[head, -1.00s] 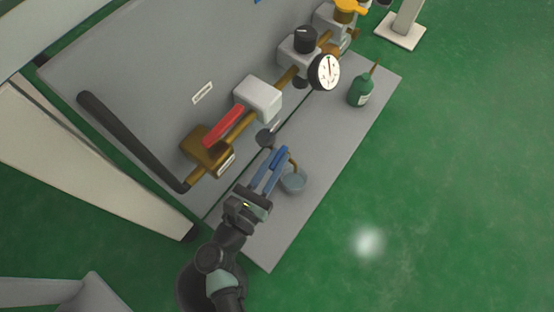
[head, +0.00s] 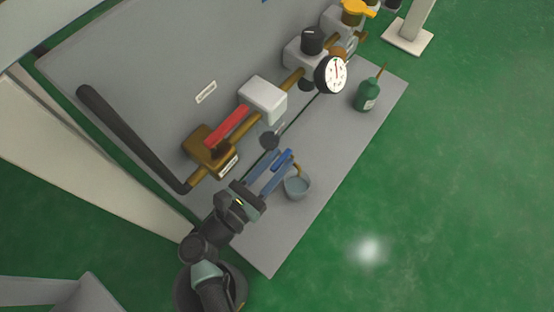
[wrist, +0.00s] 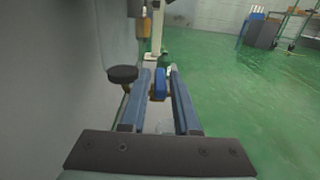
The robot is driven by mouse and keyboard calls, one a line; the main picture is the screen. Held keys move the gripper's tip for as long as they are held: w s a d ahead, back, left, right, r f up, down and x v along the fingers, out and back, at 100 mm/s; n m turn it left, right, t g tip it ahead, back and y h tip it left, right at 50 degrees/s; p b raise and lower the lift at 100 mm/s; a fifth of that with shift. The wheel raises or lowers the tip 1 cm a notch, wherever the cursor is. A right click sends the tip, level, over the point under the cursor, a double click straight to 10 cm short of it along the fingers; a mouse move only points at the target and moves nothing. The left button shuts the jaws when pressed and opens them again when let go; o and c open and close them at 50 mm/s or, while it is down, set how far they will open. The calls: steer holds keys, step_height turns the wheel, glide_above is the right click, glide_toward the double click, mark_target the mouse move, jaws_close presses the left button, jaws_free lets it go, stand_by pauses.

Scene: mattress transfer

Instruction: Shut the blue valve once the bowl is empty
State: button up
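The blue valve's handle (wrist: 159,84) shows in the wrist view as a small blue block between my two fingertips, above a brown fitting. In the head view the blue handle (head: 283,158) is at the tips of my gripper (head: 274,170). My blue fingers are apart, one on each side of it. I cannot tell whether they touch it. A grey-blue bowl (head: 297,188) stands on the grey shelf just right of the fingers, below a brown spout (head: 298,170). What is in the bowl is too small to tell.
A red lever (head: 227,125), a grey box (head: 263,99), a dial gauge (head: 331,74) and a yellow handle (head: 357,10) line the brass pipe on the panel. A green bottle (head: 367,96) stands on the shelf (head: 345,125). A dark round knob (wrist: 122,74) is left of my fingers.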

mark_target(272, 171)
steer(key=v, duration=0.7)
steer(key=shift+s+a+b, duration=0.15)
steer(key=shift+b, duration=0.2)
